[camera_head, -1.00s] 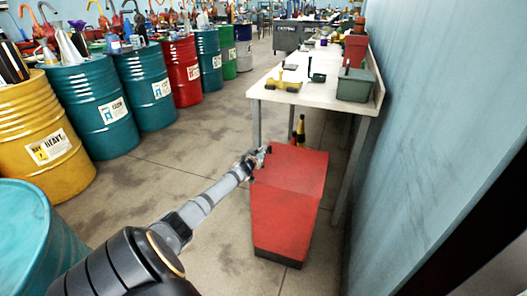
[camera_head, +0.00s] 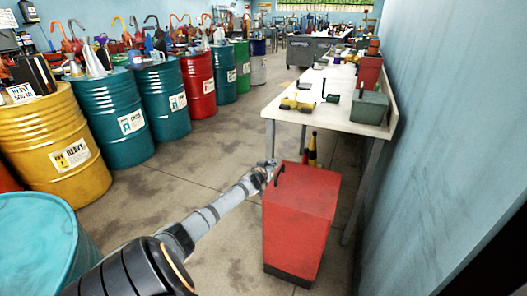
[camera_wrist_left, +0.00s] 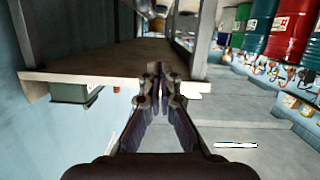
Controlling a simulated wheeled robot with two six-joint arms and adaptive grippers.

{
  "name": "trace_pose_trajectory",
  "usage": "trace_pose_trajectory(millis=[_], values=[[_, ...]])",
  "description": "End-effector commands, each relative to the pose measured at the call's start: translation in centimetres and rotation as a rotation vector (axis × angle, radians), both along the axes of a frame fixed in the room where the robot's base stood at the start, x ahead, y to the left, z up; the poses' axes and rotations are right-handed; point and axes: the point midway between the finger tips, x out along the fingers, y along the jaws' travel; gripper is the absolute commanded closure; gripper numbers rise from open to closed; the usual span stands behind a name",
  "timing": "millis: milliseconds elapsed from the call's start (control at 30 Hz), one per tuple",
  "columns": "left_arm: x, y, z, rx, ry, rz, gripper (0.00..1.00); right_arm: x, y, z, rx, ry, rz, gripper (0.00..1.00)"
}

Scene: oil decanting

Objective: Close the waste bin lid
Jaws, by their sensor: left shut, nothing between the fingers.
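The red waste bin (camera_head: 292,232) stands on the floor in front of the workbench in the head view. Its red lid (camera_head: 308,190) lies flat on top and looks closed. A thin dark handle (camera_head: 281,170) shows at the lid's far left corner. My left gripper (camera_head: 269,168) is beside that corner, close to the handle; I cannot tell whether they touch. In the left wrist view its fingers (camera_wrist_left: 159,75) are together and empty, and the bin is not seen there. My right gripper is not in view.
The workbench (camera_head: 338,114) runs along the blue wall on the right, with a grey-green box (camera_head: 369,108) near its front end. A yellow drum (camera_head: 55,140) and several other drums line the left. The floor (camera_head: 170,200) between is clear.

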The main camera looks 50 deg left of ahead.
Motion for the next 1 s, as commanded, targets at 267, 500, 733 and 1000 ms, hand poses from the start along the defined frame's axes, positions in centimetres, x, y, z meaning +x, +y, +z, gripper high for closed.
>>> trace_pose_trajectory(millis=[267, 500, 733, 1000], values=[[-5.0, -2.1, 1.0, 0.011, 0.008, -0.006, 1.0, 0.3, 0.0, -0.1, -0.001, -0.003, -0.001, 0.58], [-7.3, -3.1, 1.8, 0.005, 0.002, -0.002, 1.0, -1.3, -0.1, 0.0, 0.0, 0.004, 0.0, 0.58], [-7.6, -3.4, 1.8, 0.0, -0.002, -0.003, 1.0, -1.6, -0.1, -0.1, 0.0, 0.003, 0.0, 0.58], [-7.6, -3.3, 1.7, -0.001, -0.001, -0.001, 1.0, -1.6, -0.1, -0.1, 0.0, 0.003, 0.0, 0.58]])
